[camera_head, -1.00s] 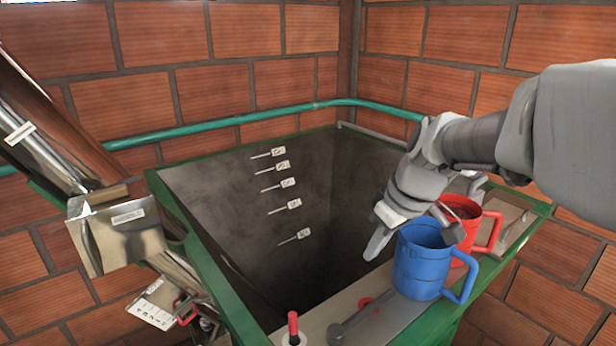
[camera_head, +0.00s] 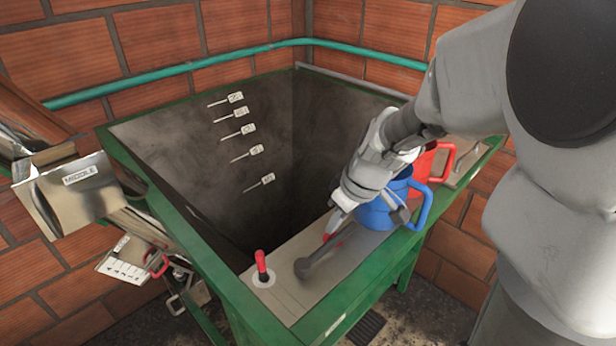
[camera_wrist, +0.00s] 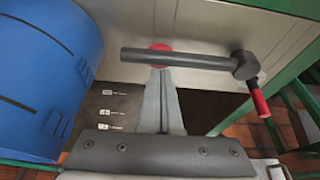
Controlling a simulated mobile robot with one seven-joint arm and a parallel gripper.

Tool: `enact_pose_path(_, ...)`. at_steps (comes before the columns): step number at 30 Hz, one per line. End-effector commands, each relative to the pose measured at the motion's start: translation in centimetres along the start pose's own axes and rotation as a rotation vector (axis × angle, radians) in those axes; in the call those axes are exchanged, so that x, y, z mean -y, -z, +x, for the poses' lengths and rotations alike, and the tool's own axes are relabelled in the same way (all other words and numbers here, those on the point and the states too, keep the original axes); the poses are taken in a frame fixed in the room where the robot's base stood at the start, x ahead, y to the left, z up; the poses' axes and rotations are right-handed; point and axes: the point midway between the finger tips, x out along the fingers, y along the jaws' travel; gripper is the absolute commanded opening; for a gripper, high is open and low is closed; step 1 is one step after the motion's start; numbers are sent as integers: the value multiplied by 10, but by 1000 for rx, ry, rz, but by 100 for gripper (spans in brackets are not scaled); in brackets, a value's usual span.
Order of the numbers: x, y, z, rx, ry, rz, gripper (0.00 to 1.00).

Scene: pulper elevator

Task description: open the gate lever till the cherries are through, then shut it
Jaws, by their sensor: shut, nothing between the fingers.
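A dark grey lever bar with a round hub (camera_head: 303,268) lies along the pale ledge of the hopper; it also shows in the wrist view (camera_wrist: 185,59). A short upright red-handled lever (camera_head: 262,265) stands on a white round base beside it. I cannot tell which is the gate lever. My gripper (camera_head: 335,228) is shut and empty, pointing down to the ledge. In the wrist view its fingertips (camera_wrist: 161,76) are right at the bar; I cannot tell if they touch. A red round piece (camera_wrist: 160,48) lies behind the bar there. No cherries show; the hopper's bottom is dark.
A blue cup (camera_head: 378,212) stands close beside my gripper, with a red cup (camera_head: 425,163) behind it. The hopper's green rim (camera_head: 205,275) surrounds the deep opening. A metal plate labelled MIDDLE (camera_head: 80,195) and a chute are at the left.

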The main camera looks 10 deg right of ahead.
Motion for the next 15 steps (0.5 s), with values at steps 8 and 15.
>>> enact_pose_path(8, 0, -3, 1, 0, -3, 7, 0)
enact_pose_path(15, 0, -13, -2, 0, -14, 39, 0)
